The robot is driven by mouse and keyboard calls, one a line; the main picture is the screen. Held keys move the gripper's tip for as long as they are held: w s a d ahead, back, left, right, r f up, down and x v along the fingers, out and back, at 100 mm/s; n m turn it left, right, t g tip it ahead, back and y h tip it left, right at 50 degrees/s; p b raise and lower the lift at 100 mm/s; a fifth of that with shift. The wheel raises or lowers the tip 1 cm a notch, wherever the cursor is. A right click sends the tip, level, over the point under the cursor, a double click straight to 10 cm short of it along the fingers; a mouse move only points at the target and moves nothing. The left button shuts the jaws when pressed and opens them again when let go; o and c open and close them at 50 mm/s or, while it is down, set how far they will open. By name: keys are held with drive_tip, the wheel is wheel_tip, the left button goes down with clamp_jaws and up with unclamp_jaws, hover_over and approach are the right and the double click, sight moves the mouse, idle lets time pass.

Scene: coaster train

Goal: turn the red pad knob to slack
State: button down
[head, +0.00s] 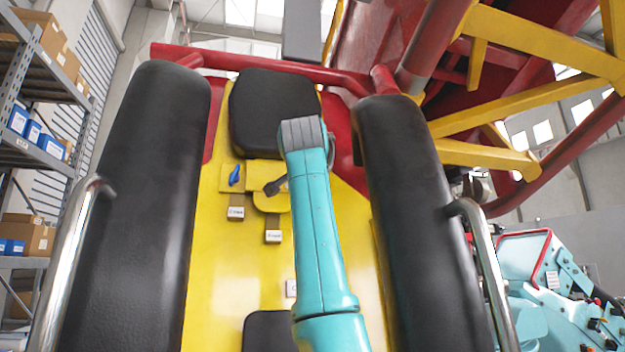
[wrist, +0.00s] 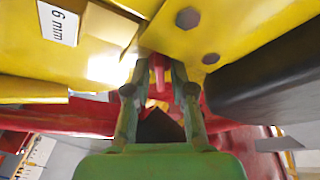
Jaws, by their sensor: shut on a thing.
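The red pad knob (wrist: 158,76) shows in the wrist view as a small red-pink piece between the fingertips of my green gripper (wrist: 157,88). My gripper is shut on it, just under the edge of a yellow plate (wrist: 215,30) with two dark bolts. The fingers hide much of the knob, and I cannot tell which way it points. No slack mark can be made out. In the head view my teal arm reaches up the yellow seat panel (head: 225,290); its end hides the gripper and the red knob.
A blue knob (head: 235,176) and a dark lever (head: 275,186) sit left of my arm, with small white tags (head: 273,237) below. Black padded restraints (head: 140,200) flank the panel, with metal handles (head: 70,255).

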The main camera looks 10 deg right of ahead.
drive_tip(key=n+y, duration=0.1)
drive_tip(key=n, duration=0.2)
drive_tip(key=n+t+y, duration=0.1)
drive_tip(key=n, duration=0.2)
drive_tip(key=n+t, duration=0.1)
drive_tip(key=n, duration=0.1)
drive_tip(key=shift+d+f+n+y, duration=0.1)
drive_tip(key=shift+f+n+y, duration=0.15)
drive_tip(key=shift+n+y, duration=0.15)
drive_tip(key=shift+w, duration=0.1)
drive_tip(key=c, duration=1.3)
unclamp_jaws()
drive_tip(key=shift+o, duration=0.2)
drive_tip(key=shift+r, duration=0.1)
drive_tip(key=shift+s, duration=0.35)
drive_tip(key=s+a+f, duration=0.1)
drive_tip(key=s, duration=1)
drive_tip(key=shift+a+f, duration=0.25)
drive_tip(key=shift+f, duration=0.15)
